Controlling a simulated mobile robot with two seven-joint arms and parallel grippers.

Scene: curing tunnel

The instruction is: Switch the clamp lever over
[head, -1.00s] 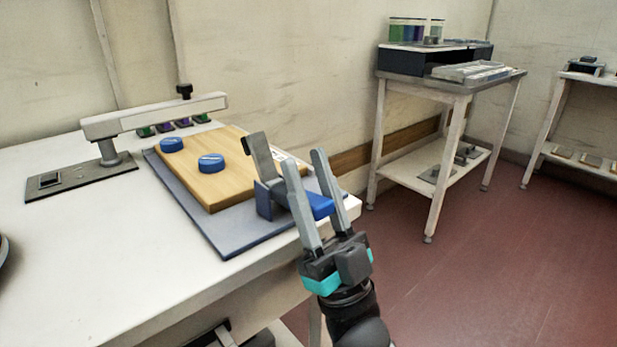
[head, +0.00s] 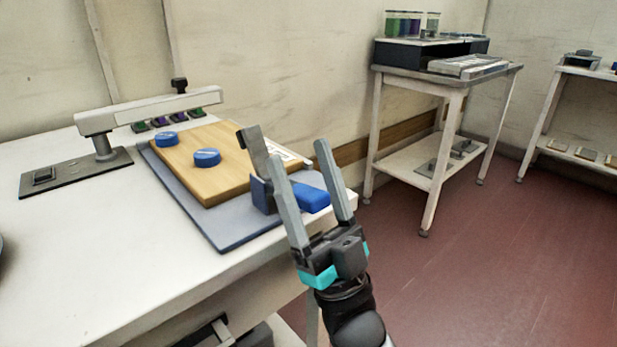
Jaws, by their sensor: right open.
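The clamp stands at the front right corner of the grey mat (head: 222,232). It shows a blue bracket (head: 262,195), a grey upright bar (head: 254,152) tilted a little left, and a blue block-shaped handle (head: 312,199) pointing right. I cannot tell exactly how these parts join. My right gripper (head: 298,152) is open, its two fingers pointing up and spread in front of the clamp. The blue handle shows between the fingers in the picture, partly hidden by the left finger; contact cannot be told.
A wooden board (head: 205,180) with two blue round pieces lies on the mat on the white table (head: 90,260). A white arm (head: 150,110) on a post stands behind at left. A side table (head: 450,75) with jars stands back right. Red floor lies clear at right.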

